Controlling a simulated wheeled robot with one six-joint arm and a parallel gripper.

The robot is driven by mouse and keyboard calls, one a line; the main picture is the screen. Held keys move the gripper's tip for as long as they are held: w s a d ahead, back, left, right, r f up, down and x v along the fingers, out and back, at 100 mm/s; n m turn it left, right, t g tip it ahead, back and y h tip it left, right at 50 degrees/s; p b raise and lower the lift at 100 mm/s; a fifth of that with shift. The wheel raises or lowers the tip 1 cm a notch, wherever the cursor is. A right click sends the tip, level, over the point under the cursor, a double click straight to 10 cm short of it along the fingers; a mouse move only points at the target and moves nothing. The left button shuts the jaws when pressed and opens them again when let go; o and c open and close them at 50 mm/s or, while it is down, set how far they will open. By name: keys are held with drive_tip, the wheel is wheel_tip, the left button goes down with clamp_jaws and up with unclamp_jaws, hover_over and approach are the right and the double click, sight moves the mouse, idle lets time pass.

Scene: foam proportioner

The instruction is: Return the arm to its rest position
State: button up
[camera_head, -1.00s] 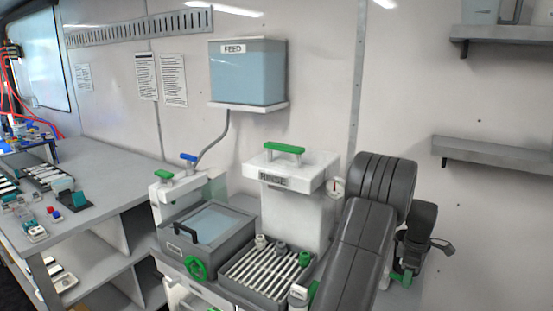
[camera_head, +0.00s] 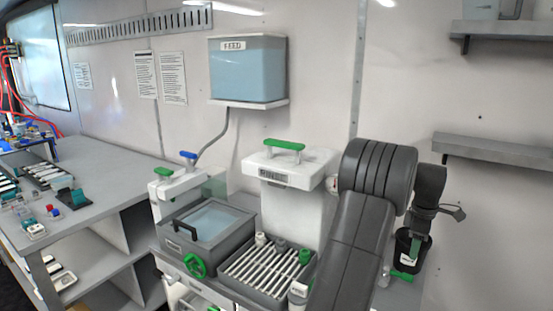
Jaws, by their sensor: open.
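My arm reaches up from the bottom right, bends over and points down. My gripper (camera_head: 422,222) hangs just above a black cup (camera_head: 405,250) on the bench at the right. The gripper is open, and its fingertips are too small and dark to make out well. A green piece shows at the cup, and I cannot tell whether the fingers touch it. My arm hides part of the bench behind it.
A white RINSE tank (camera_head: 290,190) with a green handle stands left of my arm. A slotted rack (camera_head: 265,270) and a lidded grey basin (camera_head: 205,228) are in front. The FEED tank (camera_head: 247,70) and two shelves (camera_head: 497,152) are on the wall.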

sight(407, 277)
wheel_tip(407, 277, down, 10)
drive_tip(key=shift+s+r+p, duration=0.1)
drive_tip(key=shift+p, duration=0.45)
drive_tip(key=shift+s+a+m, duration=0.35)
drive_tip(key=shift+m, duration=0.55)
drive_tip(key=shift+r, duration=0.1)
